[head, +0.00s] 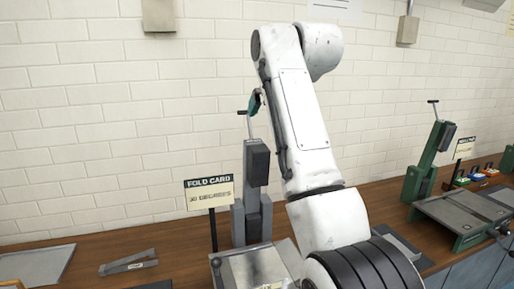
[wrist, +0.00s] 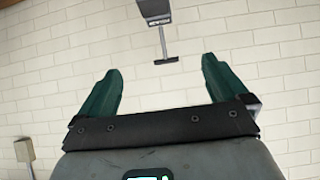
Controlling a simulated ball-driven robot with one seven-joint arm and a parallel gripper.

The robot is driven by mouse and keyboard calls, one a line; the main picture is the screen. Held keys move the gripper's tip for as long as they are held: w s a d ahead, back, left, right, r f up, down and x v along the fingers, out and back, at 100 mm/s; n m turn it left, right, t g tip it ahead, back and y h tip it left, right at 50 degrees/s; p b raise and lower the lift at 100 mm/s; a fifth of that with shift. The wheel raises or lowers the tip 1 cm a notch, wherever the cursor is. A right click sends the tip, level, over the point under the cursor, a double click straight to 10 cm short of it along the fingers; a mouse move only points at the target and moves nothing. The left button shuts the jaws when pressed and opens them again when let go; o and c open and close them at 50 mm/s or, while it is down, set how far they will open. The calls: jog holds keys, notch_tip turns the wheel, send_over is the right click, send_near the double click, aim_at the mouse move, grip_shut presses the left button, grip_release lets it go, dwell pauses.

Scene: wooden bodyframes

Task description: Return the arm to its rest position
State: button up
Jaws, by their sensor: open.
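My white arm (head: 300,110) is raised and bent in the middle of the head view, in front of the brick wall. My gripper (wrist: 162,65) shows two dark green fingers in the wrist view, spread wide with nothing between them but wall and part of a T-shaped handle beyond. In the head view only a bit of my gripper (head: 255,101) shows at the left edge of the arm; the rest is hidden behind it. It appears close to the T-handle (head: 248,125) of the grey press; whether they touch cannot be told.
The grey press (head: 257,195) stands on the wooden bench (head: 175,262) beside a "FOLD CARD" sign (head: 209,192). A metal bracket (head: 128,262) lies left. A green press (head: 428,165) stands right. Wall boxes (head: 408,29) hang above. The wall space left of the arm is clear.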

jog(key=s+d+f+m+g+h, duration=0.1)
jog(key=s+d+f, duration=0.15)
jog(key=f, duration=0.75)
jog(key=s+d+f+g, duration=0.1)
jog(key=d+f, duration=0.2)
jog(key=f, duration=0.7)
jog(key=s+d+f+m+g+h, duration=0.1)
jog(key=s+d+f, duration=0.4)
jog(key=f, duration=0.5)
jog(key=s+d+f+g, duration=0.1)
jog(key=s+d+f, duration=0.2)
jog(key=s+f, duration=0.55)
jog(key=s+d+f+m+g+h, duration=0.1)
jog(key=s+d+f, duration=0.2)
jog(key=s+f, duration=0.5)
jog(key=s+d+f+g, duration=0.2)
jog(key=s+d+f, duration=0.3)
jog(key=s, duration=0.6)
jog(key=s+f+g, duration=0.1)
jog(key=s, duration=0.8)
jog(key=s+d+f+m+g, duration=0.1)
jog(key=s+f, duration=0.1)
jog(key=s, duration=0.8)
jog(key=shift+s+d, duration=0.3)
